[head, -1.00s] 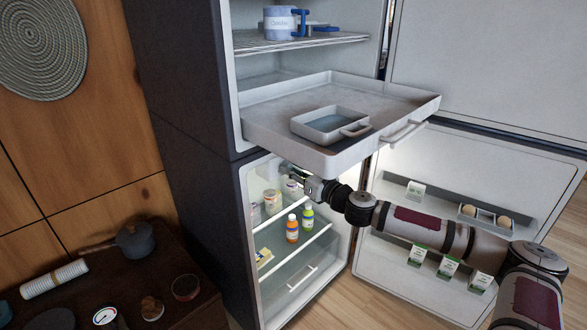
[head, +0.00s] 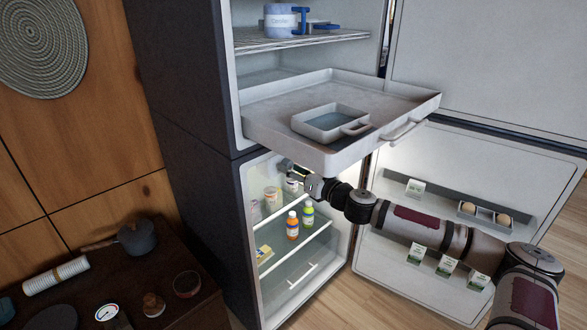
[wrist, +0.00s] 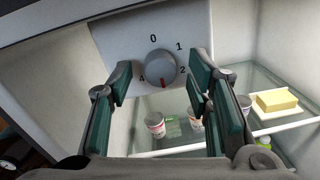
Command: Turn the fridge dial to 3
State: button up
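The fridge dial (wrist: 160,68) is a round grey knob on a pale panel inside the lower fridge compartment. Numerals 0, 1, 2 and 4 show around it. Its red mark points down and slightly right, between 2 and 4. The numeral 3 cannot be seen. My gripper (wrist: 161,75) is open in the wrist view, one green-padded finger to each side of the dial, with gaps and nothing held. In the head view my gripper (head: 295,171) reaches under the pulled-out tray into the compartment, and the dial is hidden there.
A grey tray (head: 265,131) juts out just above my gripper, with a small dish (head: 330,124) on it. Bottles (head: 292,225) and tubs (head: 272,197) stand on glass shelves below. The open lower door (head: 395,275) is at the right. A butter-like block (wrist: 275,101) lies on a shelf.

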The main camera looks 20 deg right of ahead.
jog(key=shift+s, duration=0.1)
jog(key=v, duration=1.2)
